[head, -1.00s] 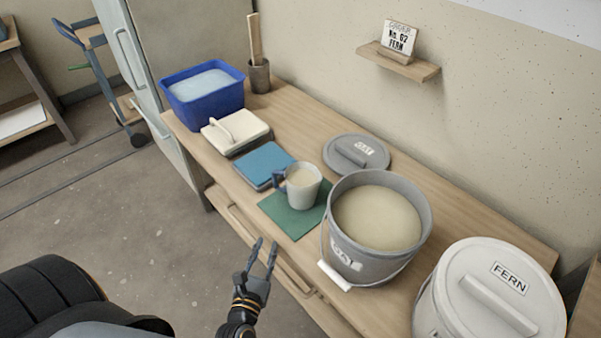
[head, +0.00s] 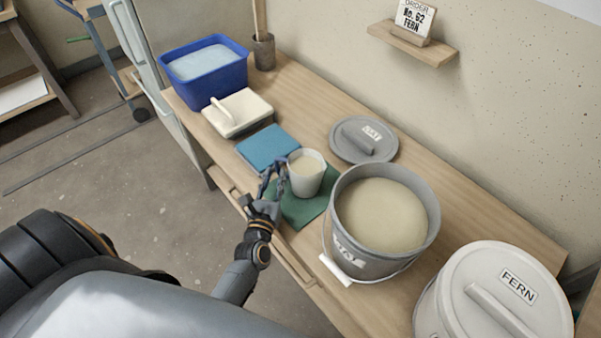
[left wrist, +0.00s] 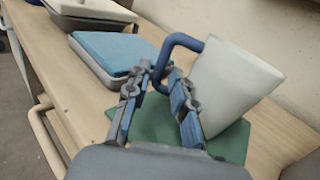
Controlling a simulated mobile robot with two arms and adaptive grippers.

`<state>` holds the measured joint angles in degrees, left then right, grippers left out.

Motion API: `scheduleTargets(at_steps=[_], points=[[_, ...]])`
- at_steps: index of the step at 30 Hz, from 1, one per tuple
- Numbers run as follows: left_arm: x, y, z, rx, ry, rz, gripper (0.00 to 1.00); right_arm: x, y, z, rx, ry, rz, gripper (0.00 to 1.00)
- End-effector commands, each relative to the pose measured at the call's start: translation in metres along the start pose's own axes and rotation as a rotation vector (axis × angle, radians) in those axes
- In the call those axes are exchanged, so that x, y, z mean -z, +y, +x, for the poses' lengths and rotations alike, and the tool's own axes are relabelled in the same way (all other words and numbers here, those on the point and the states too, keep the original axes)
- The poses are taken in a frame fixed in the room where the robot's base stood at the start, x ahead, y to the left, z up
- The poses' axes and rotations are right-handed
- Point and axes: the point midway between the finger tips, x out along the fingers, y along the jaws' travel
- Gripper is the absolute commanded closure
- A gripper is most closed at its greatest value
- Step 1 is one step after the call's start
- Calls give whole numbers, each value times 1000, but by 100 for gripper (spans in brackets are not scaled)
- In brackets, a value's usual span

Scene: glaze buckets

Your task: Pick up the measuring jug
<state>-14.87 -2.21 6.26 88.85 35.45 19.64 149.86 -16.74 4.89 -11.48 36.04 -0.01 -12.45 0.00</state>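The measuring jug (head: 307,178) is a pale cup-like vessel with beige contents and a blue handle. It stands upright on a green mat (head: 297,209) on the bench. In the left wrist view the white jug (left wrist: 235,88) is at right, its blue handle (left wrist: 181,38) toward me. My left gripper (head: 275,167) is at the jug's handle side. In the left wrist view its fingers (left wrist: 160,74) are apart, with the lower part of the handle between them. Contact with the handle cannot be told. My right gripper is not in view.
A grey bucket (head: 352,257) of beige glaze stands close right of the jug, its grey lid (head: 364,142) behind. A white lidded FERN bucket (head: 450,310) is at front right. A blue sponge-like block (head: 268,147), a cream-topped tray (head: 237,112) and a blue tub (head: 205,85) lie left.

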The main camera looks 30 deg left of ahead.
Motion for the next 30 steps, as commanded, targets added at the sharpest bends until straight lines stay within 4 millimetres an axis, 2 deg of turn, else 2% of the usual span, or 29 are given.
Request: scheduleTargets(at_steps=[3, 9, 16, 19, 20, 30], points=[[-5, -2, 21, -2, -3, -2, 76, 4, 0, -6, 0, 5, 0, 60], [-2, -2, 38, -1, -2, 0, 76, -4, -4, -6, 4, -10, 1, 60], [-2, -2, 38, -1, -1, 0, 78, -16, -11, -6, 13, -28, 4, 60], [-2, -2, 38, -1, -1, 0, 99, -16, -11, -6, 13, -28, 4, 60], [-2, -2, 38, -1, -1, 0, 100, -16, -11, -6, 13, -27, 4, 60], [-4, -2, 39, -1, -7, -2, 100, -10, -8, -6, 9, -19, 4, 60]])
